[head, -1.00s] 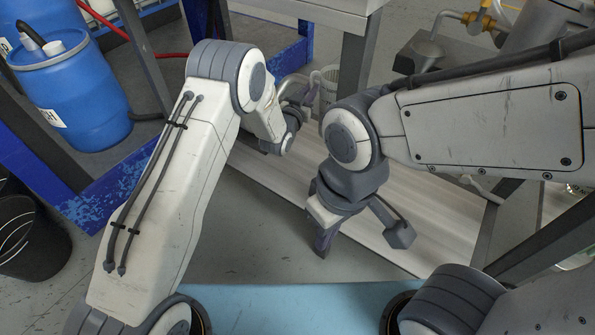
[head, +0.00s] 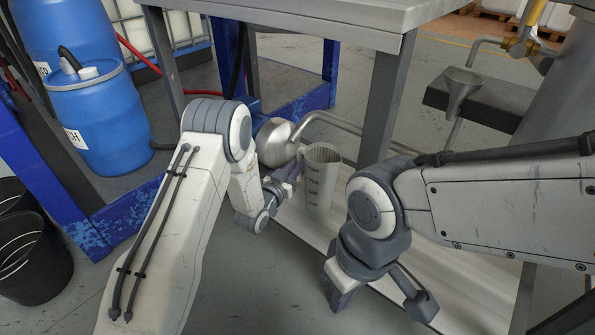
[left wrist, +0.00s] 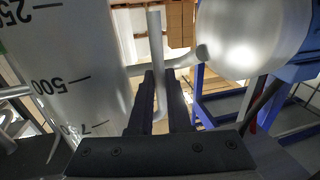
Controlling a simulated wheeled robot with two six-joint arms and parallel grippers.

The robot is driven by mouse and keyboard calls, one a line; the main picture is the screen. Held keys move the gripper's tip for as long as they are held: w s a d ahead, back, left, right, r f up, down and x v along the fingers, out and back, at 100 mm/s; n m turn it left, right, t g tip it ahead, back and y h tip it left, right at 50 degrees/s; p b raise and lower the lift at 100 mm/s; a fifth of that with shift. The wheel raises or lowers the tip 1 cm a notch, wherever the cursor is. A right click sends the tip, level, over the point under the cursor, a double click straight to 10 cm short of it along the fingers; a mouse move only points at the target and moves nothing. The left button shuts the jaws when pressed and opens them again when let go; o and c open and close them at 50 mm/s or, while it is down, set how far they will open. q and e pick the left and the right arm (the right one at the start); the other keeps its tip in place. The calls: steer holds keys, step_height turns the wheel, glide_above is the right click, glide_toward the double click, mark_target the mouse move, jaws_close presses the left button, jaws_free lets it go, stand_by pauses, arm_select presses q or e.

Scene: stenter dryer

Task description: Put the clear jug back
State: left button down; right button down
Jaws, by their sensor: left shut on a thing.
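The clear jug (head: 321,182), a tall translucent measuring jug with dark graduation marks, is upright above or on the pale lower shelf board; I cannot tell whether its base touches. My left gripper (head: 292,172) is at the jug's left side. In the left wrist view the jug wall (left wrist: 65,65) fills the left, and the fingers (left wrist: 160,95) are shut on its upright pale handle (left wrist: 156,50). My right gripper (head: 380,300) is open and empty, pointing down in front of the shelf, right of and below the jug.
The table leg (head: 380,105) and grey tabletop (head: 300,17) stand behind the jug. The shelf board (head: 440,275) is bare at front right.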

arm_select(q)
steer(key=shift+f, duration=0.35)
steer(key=c, duration=1.3)
jaws_free()
steer(key=shift+f, duration=0.1)
steer(key=o, duration=0.4)
steer(key=shift+o, duration=0.2)
